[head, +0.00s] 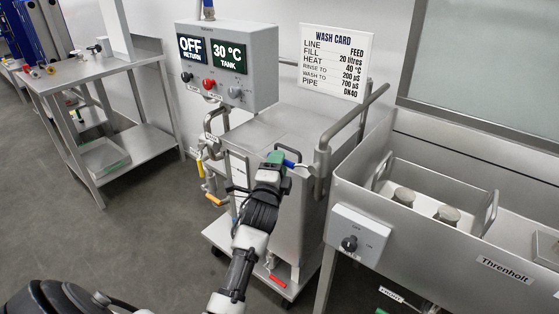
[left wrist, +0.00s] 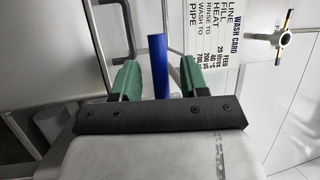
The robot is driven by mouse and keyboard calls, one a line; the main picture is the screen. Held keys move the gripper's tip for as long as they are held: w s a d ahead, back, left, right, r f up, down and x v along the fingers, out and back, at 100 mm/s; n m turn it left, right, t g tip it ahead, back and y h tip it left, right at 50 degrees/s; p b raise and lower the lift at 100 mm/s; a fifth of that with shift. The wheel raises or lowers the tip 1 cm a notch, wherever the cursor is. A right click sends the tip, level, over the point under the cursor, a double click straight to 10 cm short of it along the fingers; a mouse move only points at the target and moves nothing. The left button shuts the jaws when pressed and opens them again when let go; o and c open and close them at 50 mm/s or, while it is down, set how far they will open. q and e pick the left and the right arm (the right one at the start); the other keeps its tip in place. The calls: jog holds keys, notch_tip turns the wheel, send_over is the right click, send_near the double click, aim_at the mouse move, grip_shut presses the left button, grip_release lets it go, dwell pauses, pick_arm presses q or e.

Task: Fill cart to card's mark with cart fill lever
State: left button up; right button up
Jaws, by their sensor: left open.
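The steel wash cart (head: 295,120) stands in the middle of the head view, with a control box (head: 255,60) reading OFF RETURN and 30 °C TANK. The wash card (head: 336,62) behind it reads FILL 20 litres, LINE FEED, HEAT 40 °C. It shows partly in the left wrist view (left wrist: 215,35). My left gripper (head: 279,158) is open at this lever. In the left wrist view the blue handle (left wrist: 158,65) shows between the green fingers, contact unclear. My arm partly hides the cart's front.
A steel sink (head: 380,215) stands close on the right, a steel table (head: 100,72) at left. Floor between is clear.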

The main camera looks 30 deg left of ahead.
pick_arm(q)
jog(key=shift+x, duration=0.85)
jog(key=shift+c, duration=0.4)
grip_shut()
